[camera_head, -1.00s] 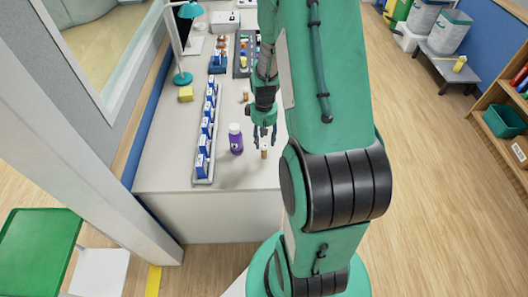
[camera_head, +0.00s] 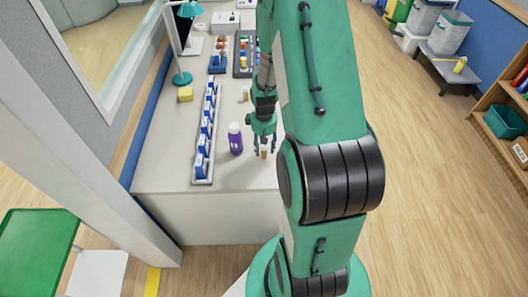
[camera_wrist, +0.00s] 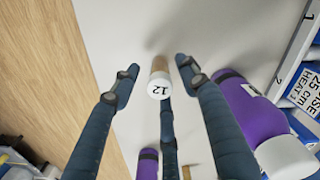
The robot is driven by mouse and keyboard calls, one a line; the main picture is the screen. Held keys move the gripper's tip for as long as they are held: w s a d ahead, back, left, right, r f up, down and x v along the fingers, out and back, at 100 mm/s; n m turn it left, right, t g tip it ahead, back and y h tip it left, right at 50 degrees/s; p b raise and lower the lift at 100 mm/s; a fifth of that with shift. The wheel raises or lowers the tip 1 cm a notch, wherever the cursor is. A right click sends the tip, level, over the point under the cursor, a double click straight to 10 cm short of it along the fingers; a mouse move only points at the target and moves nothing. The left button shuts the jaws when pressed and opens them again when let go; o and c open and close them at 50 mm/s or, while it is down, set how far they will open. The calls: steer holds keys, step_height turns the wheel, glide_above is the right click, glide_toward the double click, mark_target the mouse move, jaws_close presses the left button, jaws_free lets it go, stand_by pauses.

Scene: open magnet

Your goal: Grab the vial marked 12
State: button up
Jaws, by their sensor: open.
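The vial marked 12 (camera_wrist: 160,86) has a white top with the number facing the wrist camera and a brownish body. It stands on the white table; in the head view it is a small upright vial (camera_head: 264,154) near the table's front. My gripper (camera_wrist: 158,70) is open, with one finger on each side of the vial and a third finger below it in the picture. I see gaps at the two side fingers; whether the third touches the vial I cannot tell. In the head view my gripper (camera_head: 263,144) is at the vial's upper part.
A purple bottle with a white cap (camera_wrist: 252,112) stands close to the right finger; the head view shows it left of my gripper (camera_head: 235,139). A rack of blue-and-white boxes (camera_head: 204,146) runs along the left. Another small vial (camera_head: 246,95) stands farther back. The table edge is close.

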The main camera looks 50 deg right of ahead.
jaws_close()
steer(key=shift+r, duration=0.1)
stand_by(0.4)
steer(key=shift+r, duration=0.45)
steer(key=r, duration=0.1)
steer(key=r+p, duration=0.1)
steer(key=shift+s+a+r, duration=0.2)
steer(key=shift+s+r, duration=0.1)
steer(key=shift+r, duration=0.05)
steer(key=s+a+r+p, duration=0.1)
steer(key=s+a+p, duration=0.1)
steer(key=s+a, duration=0.7)
steer(key=s, duration=0.3)
steer(key=shift+s+p, duration=0.2)
steer(key=shift+p, duration=0.1)
steer(key=shift+r, duration=0.1)
